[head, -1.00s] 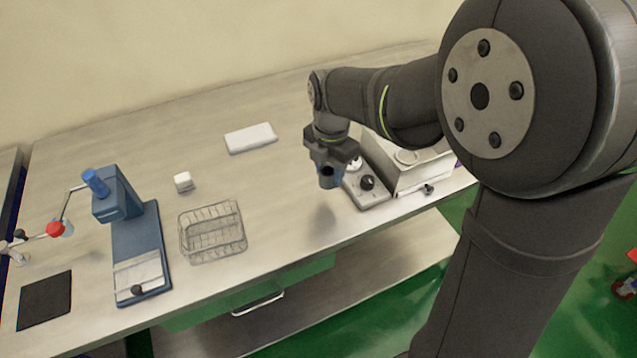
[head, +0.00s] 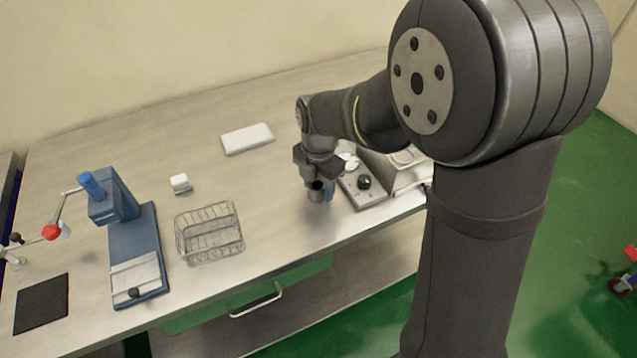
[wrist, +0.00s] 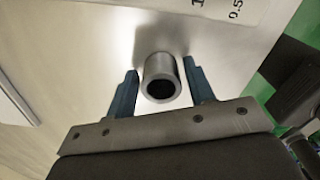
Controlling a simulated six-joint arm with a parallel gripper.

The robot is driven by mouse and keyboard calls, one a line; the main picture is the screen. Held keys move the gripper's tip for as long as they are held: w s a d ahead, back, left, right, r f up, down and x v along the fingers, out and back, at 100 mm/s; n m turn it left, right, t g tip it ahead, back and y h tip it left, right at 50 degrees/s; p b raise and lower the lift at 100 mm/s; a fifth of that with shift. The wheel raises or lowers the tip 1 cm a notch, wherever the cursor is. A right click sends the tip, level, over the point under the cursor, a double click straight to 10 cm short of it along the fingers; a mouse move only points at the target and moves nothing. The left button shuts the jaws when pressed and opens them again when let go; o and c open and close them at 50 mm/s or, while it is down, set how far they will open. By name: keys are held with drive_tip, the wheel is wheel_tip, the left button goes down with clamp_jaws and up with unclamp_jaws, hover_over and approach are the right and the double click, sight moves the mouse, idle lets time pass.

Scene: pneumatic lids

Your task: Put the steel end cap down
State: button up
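The steel end cap (wrist: 160,66) is a short grey cylinder with its dark open end towards the wrist camera. It appears to stand upright on the bench, though its base contact is not clearly seen. My gripper (wrist: 161,68) is around it with one blue finger on each side. Narrow gaps show between the fingers and the cap, so the gripper looks slightly open. In the head view, the cap (head: 316,192) shows small and dark below my gripper (head: 320,190), close to the bench top, left of the grey control box.
The control box (head: 366,194) with a black knob is just right of the gripper. A wire basket (head: 208,234), blue press (head: 136,250), white cube (head: 180,183) and white slab (head: 247,138) stand to the left. The bench's front edge is near. Bare bench lies between basket and gripper.

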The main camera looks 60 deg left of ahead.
drive_tip(key=shift+o, duration=0.5)
drive_tip(key=shift+r, duration=0.1)
wheel_tip(320, 180, up, 12)
idle(0.4)
drive_tip(key=shift+f, duration=4.2)
